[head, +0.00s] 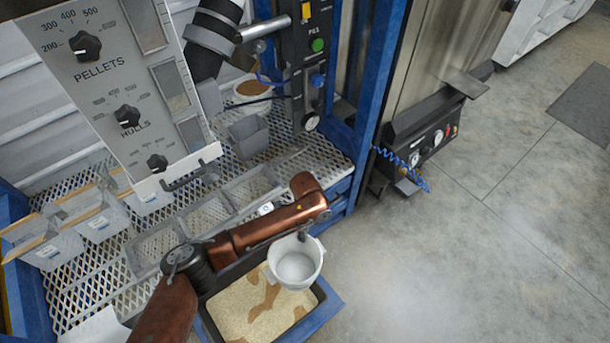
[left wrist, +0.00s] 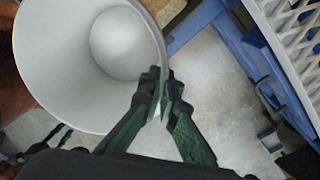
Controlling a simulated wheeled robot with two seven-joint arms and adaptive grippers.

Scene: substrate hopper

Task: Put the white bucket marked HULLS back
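A round white bucket (head: 297,268) hangs from my left gripper (head: 302,236) above the right side of a substrate tray. Its open mouth faces up and its inside looks empty. No HULLS lettering shows on it. In the left wrist view, the fingers (left wrist: 165,98) are closed on the rim of the bucket (left wrist: 75,75). Several white buckets (head: 50,250) with small labels and wooden-looking strips stand at the left of the mesh shelf (head: 85,290); their lettering is too small to read. My right gripper is not in view.
The tray of tan substrate with brown patches (head: 240,305) sits low at the front. A dial panel marked PELLETS and HULLS (head: 118,95) overhangs the shelf. Grey bins (head: 205,214) line the shelf. A blue post (head: 375,90) stands right; concrete floor (head: 450,260) is clear beyond.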

